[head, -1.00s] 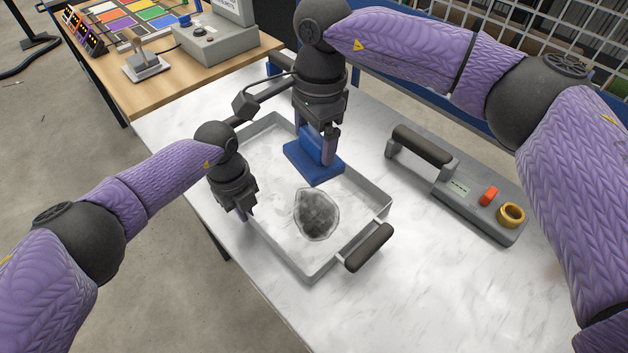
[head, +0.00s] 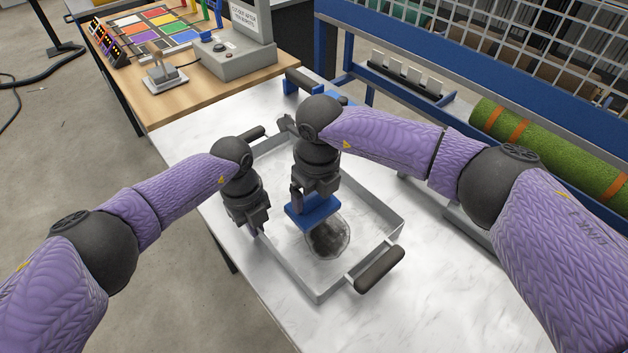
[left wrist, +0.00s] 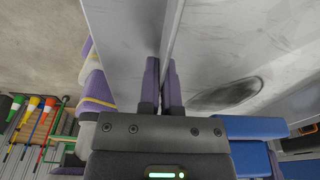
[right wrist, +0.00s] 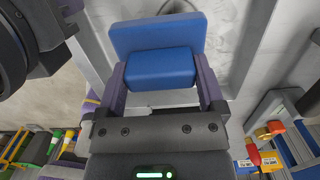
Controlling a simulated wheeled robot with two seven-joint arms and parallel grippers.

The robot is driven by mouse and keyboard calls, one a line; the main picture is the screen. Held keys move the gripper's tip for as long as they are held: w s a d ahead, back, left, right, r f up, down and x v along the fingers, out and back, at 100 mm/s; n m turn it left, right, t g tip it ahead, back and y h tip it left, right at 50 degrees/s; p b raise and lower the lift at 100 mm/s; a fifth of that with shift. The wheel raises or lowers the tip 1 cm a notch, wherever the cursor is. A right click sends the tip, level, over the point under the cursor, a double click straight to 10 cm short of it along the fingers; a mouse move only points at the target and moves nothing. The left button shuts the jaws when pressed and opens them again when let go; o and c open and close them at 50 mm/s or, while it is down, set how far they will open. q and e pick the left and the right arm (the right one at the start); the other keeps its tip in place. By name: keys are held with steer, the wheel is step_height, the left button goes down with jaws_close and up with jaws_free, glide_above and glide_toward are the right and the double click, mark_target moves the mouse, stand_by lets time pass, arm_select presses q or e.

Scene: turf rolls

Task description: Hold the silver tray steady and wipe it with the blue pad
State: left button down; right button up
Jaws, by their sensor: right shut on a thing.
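The silver tray (head: 388,245) lies on the marble-topped table, with a dark handle (head: 378,269) at its near right end. A dark grey smudge (head: 330,241) marks its floor. My left gripper (head: 256,224) is at the tray's left wall; in the left wrist view its fingers (left wrist: 160,82) are close together on either side of the thin wall. My right gripper (head: 313,196) is shut on the blue pad (head: 312,212), whose block sits between the fingers in the right wrist view (right wrist: 158,68). The pad is over the far edge of the smudge and hides part of it. Contact with the floor cannot be told.
A wooden table (head: 130,82) with a grey control box (head: 232,58) and coloured squares stands at the far left. A blue rack with wire mesh holds a green turf roll (head: 560,148) at right. The marble top (head: 420,310) is bare near the tray's front right.

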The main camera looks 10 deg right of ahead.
mark_target(325, 201)
step_height(325, 201, down, 4)
steer(key=shift+f, duration=0.2)
steer(key=shift+s+d, duration=0.2)
steer(key=shift+s, duration=0.05)
steer(key=shift+c, duration=0.6)
steer(key=shift+s+d, duration=0.45)
steer(key=shift+s, duration=0.25)
steer(key=shift+s+d, duration=0.45)
steer(key=shift+s, duration=0.25)
steer(key=w+a, duration=0.2)
steer(key=w, duration=0.1)
steer(key=shift+w+a+f, duration=0.1)
steer(key=shift+w+a, duration=0.05)
steer(key=shift+w+d, duration=0.45)
steer(key=shift+d, duration=0.2)
steer(key=shift+w+d, duration=0.4)
steer(key=shift+d, duration=0.2)
steer(key=shift+s+d, duration=0.55)
steer(key=shift+s, duration=0.25)
steer(key=shift+s+d, duration=0.5)
steer(key=shift+s, duration=0.3)
steer(key=shift+w+a, duration=0.6)
steer(key=shift+w, duration=0.2)
steer(key=shift+w+a, duration=0.55)
steer(key=shift+w, duration=0.2)
steer(key=shift+r, duration=4.1)
